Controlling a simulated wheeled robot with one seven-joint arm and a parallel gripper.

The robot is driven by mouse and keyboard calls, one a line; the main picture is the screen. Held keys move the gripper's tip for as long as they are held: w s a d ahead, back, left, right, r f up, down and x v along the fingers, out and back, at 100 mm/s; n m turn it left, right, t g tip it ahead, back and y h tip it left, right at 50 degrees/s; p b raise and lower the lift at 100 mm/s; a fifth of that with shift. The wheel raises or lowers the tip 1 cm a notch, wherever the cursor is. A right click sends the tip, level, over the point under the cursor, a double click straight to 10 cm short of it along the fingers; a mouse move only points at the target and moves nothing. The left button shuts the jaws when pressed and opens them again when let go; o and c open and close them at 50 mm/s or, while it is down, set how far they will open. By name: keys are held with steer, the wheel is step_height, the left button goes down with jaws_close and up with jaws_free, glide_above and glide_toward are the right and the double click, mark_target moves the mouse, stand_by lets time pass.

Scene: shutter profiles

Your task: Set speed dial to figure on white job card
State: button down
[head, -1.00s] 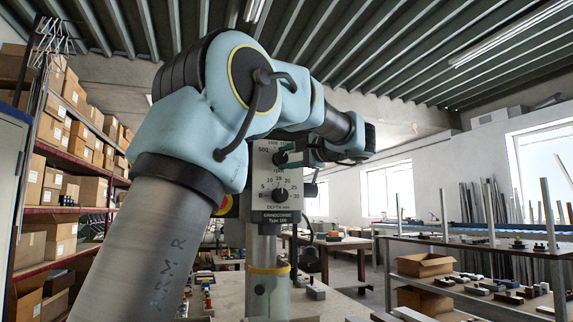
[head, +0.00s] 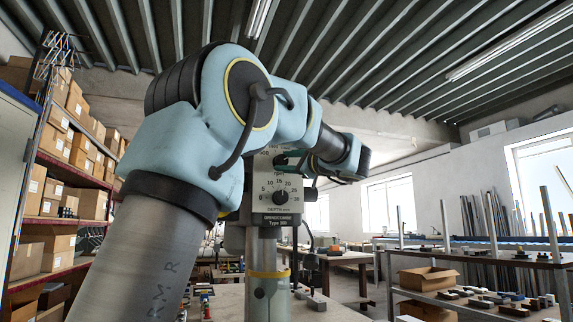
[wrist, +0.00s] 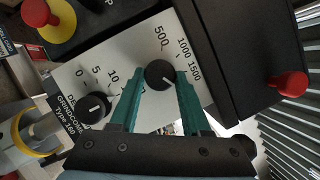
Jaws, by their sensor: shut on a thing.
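The grey dial plate (wrist: 130,68) carries two black dials. The upper speed dial (wrist: 160,75), with figures 500, 1000 and 1500 beside it, sits between the teal fingers of my gripper (wrist: 160,84), which is shut on it. A short pale mark shows on its face, but its exact reading is unclear. The lower dial (wrist: 95,107), with a scale from 0 upward, stands free to the left. In the head view the plate (head: 277,185) is partly behind my arm, and the speed dial (head: 281,160) is partly hidden. I cannot make out a white job card.
A red mushroom button on a yellow base (wrist: 45,18) is at upper left in the wrist view. A red knob (wrist: 288,84) sticks out at right. The machine's column (head: 265,275) stands on a bench. Shelves with boxes (head: 75,190) are at left.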

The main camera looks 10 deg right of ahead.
stand_by(0.3)
steer(key=shift+c, duration=2)
jaws_free()
steer(key=b+v, duration=0.3)
steer(key=v, duration=0.8)
